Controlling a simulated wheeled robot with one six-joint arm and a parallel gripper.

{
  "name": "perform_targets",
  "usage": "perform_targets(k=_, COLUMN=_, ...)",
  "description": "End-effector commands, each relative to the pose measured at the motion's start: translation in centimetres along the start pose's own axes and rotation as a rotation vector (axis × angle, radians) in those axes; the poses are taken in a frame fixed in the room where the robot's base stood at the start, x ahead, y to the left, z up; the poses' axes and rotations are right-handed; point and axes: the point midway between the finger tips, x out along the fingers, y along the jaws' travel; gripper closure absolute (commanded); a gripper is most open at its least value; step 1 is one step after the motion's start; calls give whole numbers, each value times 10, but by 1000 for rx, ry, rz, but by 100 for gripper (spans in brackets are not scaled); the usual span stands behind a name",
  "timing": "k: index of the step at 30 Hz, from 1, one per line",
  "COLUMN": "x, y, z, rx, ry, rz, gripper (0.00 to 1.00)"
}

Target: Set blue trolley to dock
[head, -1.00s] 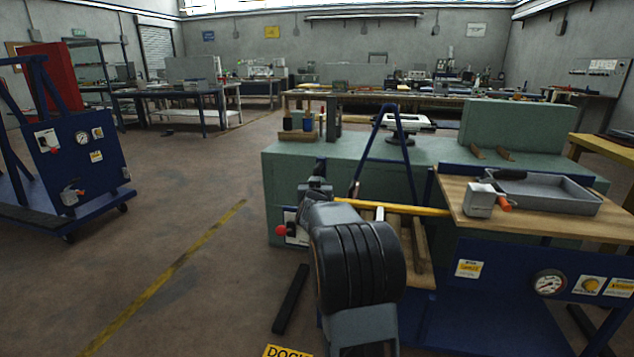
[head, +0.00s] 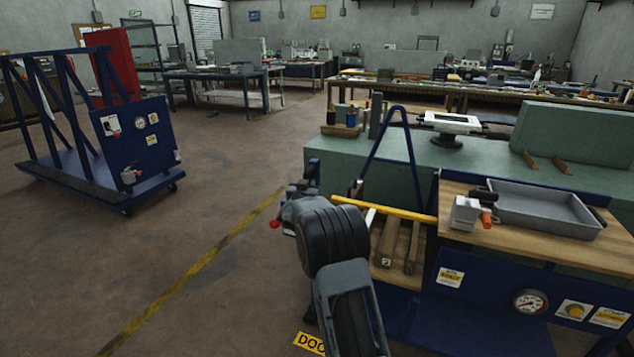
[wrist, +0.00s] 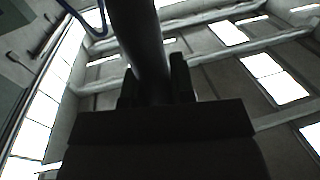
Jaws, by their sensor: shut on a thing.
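A blue trolley (head: 475,275) stands close by at the lower right, with a wooden top, a gauge and an A-frame (head: 373,125). A yellow bar (head: 385,208) runs beside its wooden top. My gripper (head: 298,205) is left of the bar's left end, partly hidden by my arm. In the wrist view my gripper (wrist: 155,90) is shut on a dark round bar (wrist: 140,45); I cannot tell which bar it is. A yellow floor label reading "DOC" (head: 309,343) lies at the bottom, its end hidden by my arm. Another blue trolley (head: 133,140) stands at the left.
A green bench (head: 480,165) stands behind the near trolley. A grey tray (head: 545,205) and a small grey device (head: 466,213) are on the wooden top. A yellow line (head: 190,275) crosses the floor. The floor between the left trolley and the line is clear.

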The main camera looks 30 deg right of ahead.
Motion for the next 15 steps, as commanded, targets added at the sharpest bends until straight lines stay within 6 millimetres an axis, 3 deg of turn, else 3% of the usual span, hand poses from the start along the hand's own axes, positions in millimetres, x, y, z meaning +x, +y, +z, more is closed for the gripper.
perform_targets(k=15, x=-2, y=-19, z=-2, rx=1, ry=5, rz=-3, gripper=100)
